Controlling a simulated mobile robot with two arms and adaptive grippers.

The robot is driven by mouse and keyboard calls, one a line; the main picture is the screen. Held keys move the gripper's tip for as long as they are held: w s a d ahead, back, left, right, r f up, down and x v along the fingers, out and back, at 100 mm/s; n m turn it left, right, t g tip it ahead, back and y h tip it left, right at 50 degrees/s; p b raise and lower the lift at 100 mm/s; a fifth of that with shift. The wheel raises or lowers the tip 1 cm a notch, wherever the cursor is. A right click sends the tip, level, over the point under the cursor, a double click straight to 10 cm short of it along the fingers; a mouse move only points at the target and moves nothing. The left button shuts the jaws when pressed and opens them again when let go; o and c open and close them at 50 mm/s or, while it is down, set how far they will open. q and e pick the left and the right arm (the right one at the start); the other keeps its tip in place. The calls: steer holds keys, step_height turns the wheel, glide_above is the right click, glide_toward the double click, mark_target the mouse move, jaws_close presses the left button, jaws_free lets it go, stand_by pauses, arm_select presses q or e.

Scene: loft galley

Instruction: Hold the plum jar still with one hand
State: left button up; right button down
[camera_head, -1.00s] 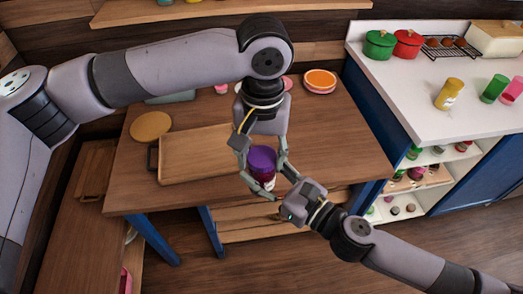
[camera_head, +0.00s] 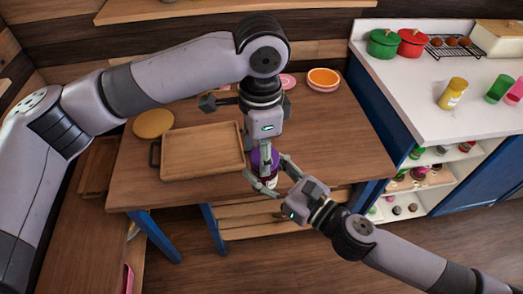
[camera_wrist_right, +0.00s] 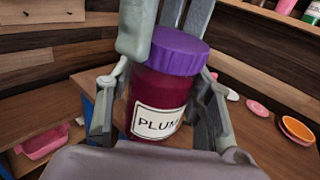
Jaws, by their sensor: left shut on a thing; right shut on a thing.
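The plum jar (camera_head: 271,181) is upright, held in the air near the front edge of the wooden table. In the right wrist view the jar (camera_wrist_right: 158,118) shows dark red contents, a white label reading "PLUM" and a purple lid (camera_wrist_right: 178,50). My right gripper (camera_head: 266,184) comes from the lower right and is shut around the jar's body, a finger on either side. My left gripper (camera_head: 264,150) reaches down from above and is shut on the lid. Its fingers also show at the lid in the right wrist view (camera_wrist_right: 165,35). They hide part of the lid.
A wooden tray (camera_head: 203,172) lies on the table (camera_head: 330,130) left of the jar. A round yellow-brown mat (camera_head: 153,124) and orange bowls (camera_head: 323,79) are farther back. A white counter (camera_head: 425,110) with pots and jars stands at the right.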

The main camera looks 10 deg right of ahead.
arm_select(q)
steer(key=m, duration=0.3)
steer(key=shift+w+m, duration=0.2)
steer(key=shift+m, duration=0.2)
steer(key=m, duration=0.4)
steer(key=shift+w+m, duration=0.2)
steer(key=shift+m, duration=0.1)
steer(key=o, duration=0.7)
steer(key=shift+o, duration=0.2)
steer(key=shift+s+d+r, duration=0.1)
steer(key=shift+r, duration=2.15)
steer(key=shift+c, duration=0.3)
